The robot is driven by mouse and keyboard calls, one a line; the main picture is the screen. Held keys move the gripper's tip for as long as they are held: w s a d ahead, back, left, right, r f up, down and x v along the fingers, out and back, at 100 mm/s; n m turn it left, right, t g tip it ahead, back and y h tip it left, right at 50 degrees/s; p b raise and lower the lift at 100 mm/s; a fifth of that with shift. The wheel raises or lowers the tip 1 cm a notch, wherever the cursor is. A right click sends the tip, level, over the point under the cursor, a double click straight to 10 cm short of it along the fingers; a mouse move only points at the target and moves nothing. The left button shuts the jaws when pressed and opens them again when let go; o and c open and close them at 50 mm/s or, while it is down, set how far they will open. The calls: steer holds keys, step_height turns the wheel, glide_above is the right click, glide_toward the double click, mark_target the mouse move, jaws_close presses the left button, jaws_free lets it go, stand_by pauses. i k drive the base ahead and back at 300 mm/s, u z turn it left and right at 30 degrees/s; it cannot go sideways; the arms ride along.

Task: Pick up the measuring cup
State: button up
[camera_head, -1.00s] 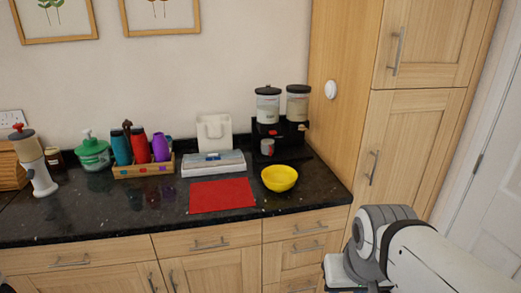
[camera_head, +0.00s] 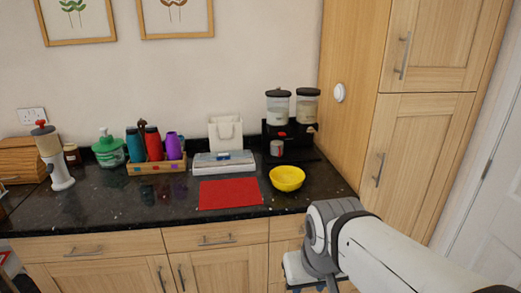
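A small grey cup (camera_head: 276,149), which looks like the measuring cup, is at the front of a black double dispenser (camera_head: 290,137) at the back right of the counter. It is too small to make out its handle or markings. My arm comes in from the lower right, in front of the drawers and well apart from the cup. The end of my arm, with my gripper (camera_head: 318,287), is at the bottom edge of the picture. Its fingers are mostly cut off, and I cannot see whether they are open.
A yellow bowl (camera_head: 287,178) stands in front of the dispenser, and a red mat (camera_head: 230,193) lies left of it. A wooden caddy (camera_head: 156,167) with bottles stands further left. A tall cabinet (camera_head: 425,140) bounds the right. The dark counter (camera_head: 120,207) is clear at front left.

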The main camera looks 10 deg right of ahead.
mark_target(277, 147)
steer(key=z, duration=0.05)
steer(key=i, duration=1.5)
steer(key=u, duration=0.05)
